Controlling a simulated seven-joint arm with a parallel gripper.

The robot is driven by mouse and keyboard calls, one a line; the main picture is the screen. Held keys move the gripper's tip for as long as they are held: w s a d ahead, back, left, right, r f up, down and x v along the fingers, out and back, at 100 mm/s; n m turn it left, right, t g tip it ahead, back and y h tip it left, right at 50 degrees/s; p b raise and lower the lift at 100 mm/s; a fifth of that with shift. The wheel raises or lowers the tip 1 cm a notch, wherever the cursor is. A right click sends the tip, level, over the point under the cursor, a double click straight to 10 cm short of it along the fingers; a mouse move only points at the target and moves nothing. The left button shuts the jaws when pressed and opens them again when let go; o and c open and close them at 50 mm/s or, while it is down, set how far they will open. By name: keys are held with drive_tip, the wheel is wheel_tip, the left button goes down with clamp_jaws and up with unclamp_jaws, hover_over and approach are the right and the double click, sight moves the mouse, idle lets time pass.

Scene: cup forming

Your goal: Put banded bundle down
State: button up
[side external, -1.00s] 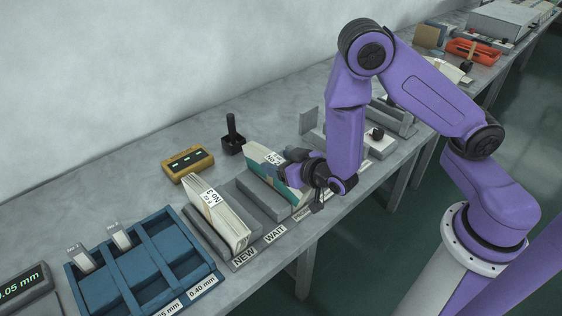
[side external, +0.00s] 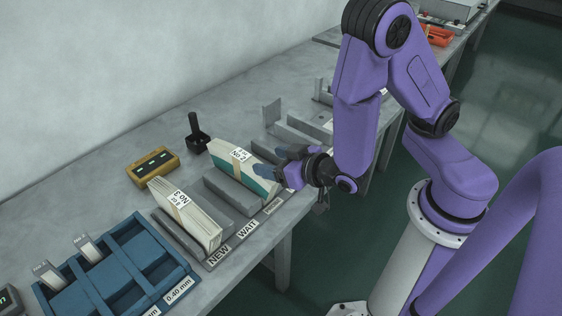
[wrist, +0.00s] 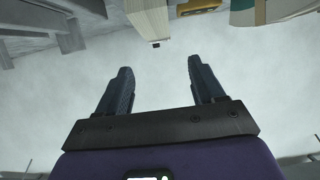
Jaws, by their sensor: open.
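A cream and green bundle with a tan band and white tag (side external: 238,173) stands on edge, slightly tilted, in the grey rack beyond the WAIT section. It also shows at the top right of the wrist view (wrist: 285,8). A cream banded bundle (side external: 196,222) leans in the NEW section, and a cream bundle shows at the top of the wrist view (wrist: 148,20). My gripper (side external: 268,163) is at the right end of the green bundle in the side view. Its fingers (wrist: 160,90) are open with nothing between them. Contact with the bundle cannot be told from the side.
The WAIT section (side external: 223,204) between the bundles is empty. A blue compartment tray (side external: 130,265), a yellow display box (side external: 153,165) and a black holder with a handle (side external: 196,140) stand to the left. More grey fixtures (side external: 300,125) stand behind my gripper.

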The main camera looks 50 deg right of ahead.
drive_tip(key=shift+v, duration=1)
drive_tip(key=s+a+r+n+g+y, duration=0.2)
drive_tip(key=s+a+n+g+y, duration=0.35)
drive_tip(key=s+a+g, duration=0.45)
drive_tip(key=s+d+r+n+g+h, duration=0.1)
drive_tip(key=s+d+r+n+h, duration=0.1)
drive_tip(key=d, duration=0.6)
drive_tip(key=s+d+r+n+g+h, duration=0.2)
drive_tip(key=s+d+r+n, duration=0.3)
drive_tip(key=d, duration=0.3)
drive_tip(key=shift+s+h, duration=0.15)
drive_tip(key=shift+h, duration=0.4)
drive_tip(key=shift+d, duration=0.1)
